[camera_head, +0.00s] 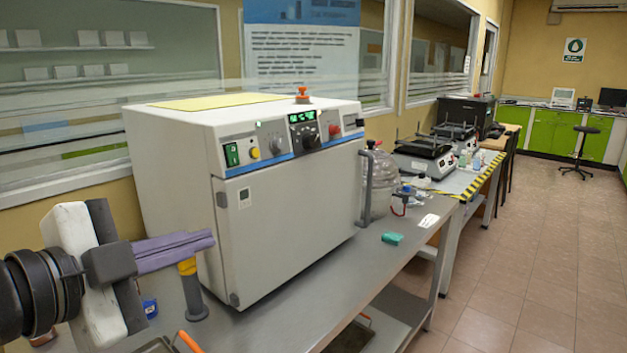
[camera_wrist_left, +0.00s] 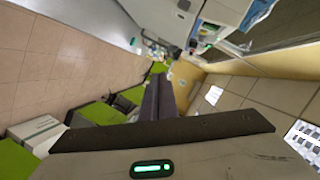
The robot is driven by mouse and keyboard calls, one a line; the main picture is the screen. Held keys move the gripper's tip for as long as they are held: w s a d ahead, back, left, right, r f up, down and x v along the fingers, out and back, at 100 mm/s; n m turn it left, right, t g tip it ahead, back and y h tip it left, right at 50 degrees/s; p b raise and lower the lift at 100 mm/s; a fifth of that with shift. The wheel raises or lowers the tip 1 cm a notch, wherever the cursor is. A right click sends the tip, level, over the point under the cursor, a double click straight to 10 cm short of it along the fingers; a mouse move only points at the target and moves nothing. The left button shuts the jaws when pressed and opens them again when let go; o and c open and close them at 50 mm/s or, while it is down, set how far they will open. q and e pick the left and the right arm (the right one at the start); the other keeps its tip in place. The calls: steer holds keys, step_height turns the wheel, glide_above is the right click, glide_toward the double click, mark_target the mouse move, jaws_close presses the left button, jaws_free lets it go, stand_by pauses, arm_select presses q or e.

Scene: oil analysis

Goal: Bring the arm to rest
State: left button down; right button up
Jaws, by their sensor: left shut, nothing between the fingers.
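My left gripper (camera_head: 212,239) comes in from the left in the head view, in front of the white oven's left side. Its purple-grey fingers lie together, shut and empty. In the left wrist view the shut fingers (camera_wrist_left: 158,97) point away from the camera, with nothing between them. My right gripper shows in neither view.
A white oven (camera_head: 290,225) with a closed door stands on the grey metal bench (camera_head: 315,270). A yellow-topped grey object (camera_head: 192,290) stands just below my left fingers. A glass vessel (camera_head: 378,180) and a green block (camera_head: 392,238) sit farther right.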

arm_select(q)
steer(key=s+a+f+n+g+y, duration=0.15)
steer(key=f+n, duration=0.25)
steer(key=f, duration=0.8)
steer(key=s+f+n+g+y, duration=0.2)
steer(key=s+f+n, duration=0.15)
steer(key=f, duration=0.75)
steer(key=s+a+f+n+g+y, duration=0.2)
steer(key=s+a+f+n+g, duration=0.15)
steer(key=s+f, duration=0.55)
steer(key=s+a+f+n+g+y, duration=0.1)
steer(key=s+a+f+n+g, duration=0.2)
steer(key=s+f, duration=0.55)
steer(key=w+d+f+t+h+b, duration=0.1)
steer(key=w+d+f+t+b, duration=0.1)
steer(key=f, duration=0.7)
steer(key=w+d+f+t+h+b, duration=0.1)
steer(key=d+f+b, duration=0.4)
steer(key=f, duration=0.5)
steer(key=shift+w+d+n+t+b, duration=0.25)
steer(key=shift+w+t+b, duration=0.4)
steer(key=shift+t+b, duration=0.35)
